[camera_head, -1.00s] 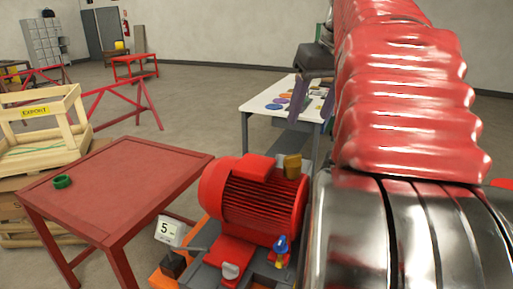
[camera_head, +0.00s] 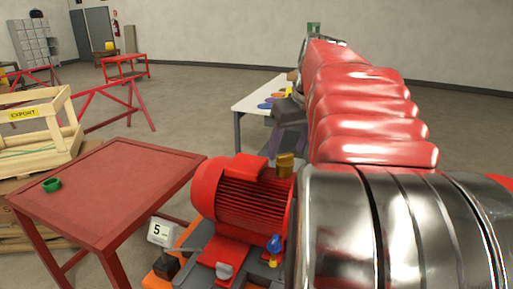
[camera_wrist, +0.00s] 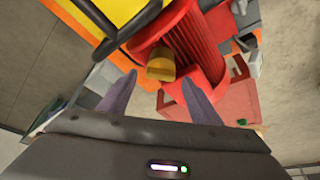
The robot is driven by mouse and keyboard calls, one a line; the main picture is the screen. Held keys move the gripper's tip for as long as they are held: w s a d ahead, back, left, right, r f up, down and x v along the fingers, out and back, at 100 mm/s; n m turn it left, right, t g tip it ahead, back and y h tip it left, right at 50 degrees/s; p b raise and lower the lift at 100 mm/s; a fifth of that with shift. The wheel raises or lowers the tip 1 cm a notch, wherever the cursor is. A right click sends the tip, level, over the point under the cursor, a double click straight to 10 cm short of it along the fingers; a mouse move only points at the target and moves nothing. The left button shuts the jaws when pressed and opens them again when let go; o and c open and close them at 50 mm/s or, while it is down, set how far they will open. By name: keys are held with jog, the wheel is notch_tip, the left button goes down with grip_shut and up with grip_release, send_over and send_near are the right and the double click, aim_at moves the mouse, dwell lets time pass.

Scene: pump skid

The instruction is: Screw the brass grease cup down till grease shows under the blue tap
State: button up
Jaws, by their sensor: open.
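The brass grease cup (camera_head: 284,165) stands on the red motor (camera_head: 240,199) at its upper right. In the wrist view the cup (camera_wrist: 161,64) shows between and beyond my fingertips. The blue tap (camera_head: 275,243) sits low at the front right of the motor, with a brass-coloured part below it; no grease can be made out there. My gripper (camera_head: 287,143) is just above the cup in the head view, fingers pointing down. In the wrist view my gripper (camera_wrist: 159,78) is open, its fingers apart and nothing between them touching the cup that I can see.
A red table (camera_head: 110,185) with a green ring (camera_head: 51,185) stands left of the motor. A small "5" sign (camera_head: 162,231) is at the skid's front left. A white bench (camera_head: 258,100) with coloured discs stands behind. A wooden EXPORT crate (camera_head: 35,125) is far left.

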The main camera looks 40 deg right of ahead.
jog(key=shift+w+f, duration=0.2)
jog(key=shift+f, duration=0.35)
jog(key=shift+c, duration=0.6)
jog(key=shift+d, duration=0.1)
jog(key=c, duration=0.9)
